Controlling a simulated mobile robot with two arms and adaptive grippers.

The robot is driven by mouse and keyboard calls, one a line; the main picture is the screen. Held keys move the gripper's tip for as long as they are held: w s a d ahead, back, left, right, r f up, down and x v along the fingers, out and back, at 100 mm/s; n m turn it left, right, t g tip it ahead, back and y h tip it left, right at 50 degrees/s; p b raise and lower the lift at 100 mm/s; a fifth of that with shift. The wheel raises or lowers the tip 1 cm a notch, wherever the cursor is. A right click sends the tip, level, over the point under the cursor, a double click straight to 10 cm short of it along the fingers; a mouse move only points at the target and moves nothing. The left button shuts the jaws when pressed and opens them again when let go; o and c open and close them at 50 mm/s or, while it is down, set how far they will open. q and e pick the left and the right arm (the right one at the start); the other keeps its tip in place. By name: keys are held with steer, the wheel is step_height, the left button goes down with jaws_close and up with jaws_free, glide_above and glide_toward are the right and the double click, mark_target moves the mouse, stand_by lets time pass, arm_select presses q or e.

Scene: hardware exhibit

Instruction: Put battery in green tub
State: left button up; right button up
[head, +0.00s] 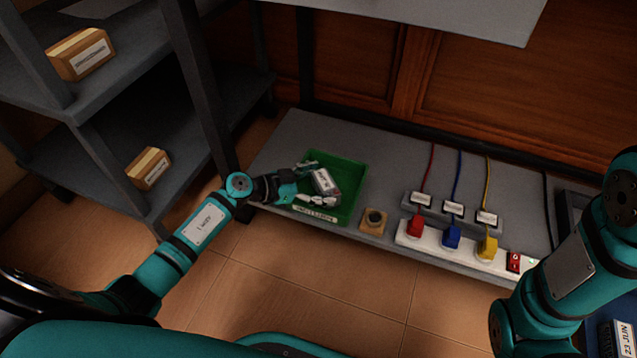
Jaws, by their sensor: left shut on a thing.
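The green tub (352,177) stands on the left part of the low grey shelf, with a label on its front edge. My left gripper (318,189) is over the tub and shut on the battery (324,181), a small pale block with printing on it. The battery is within the tub's outline. I cannot tell whether it touches the tub's floor. My right arm shows at the right edge, but its gripper is out of view.
Right of the tub sit a small wooden block with a dark round top (373,220) and a white power strip (455,246) with red, blue and yellow plugs. A shelf rack (110,110) with cardboard boxes stands at the left. A grey tabletop (430,15) overhangs the back.

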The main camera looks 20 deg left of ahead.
arm_select(q)
steer(key=o, duration=1.4)
steer(key=shift+f, duration=0.15)
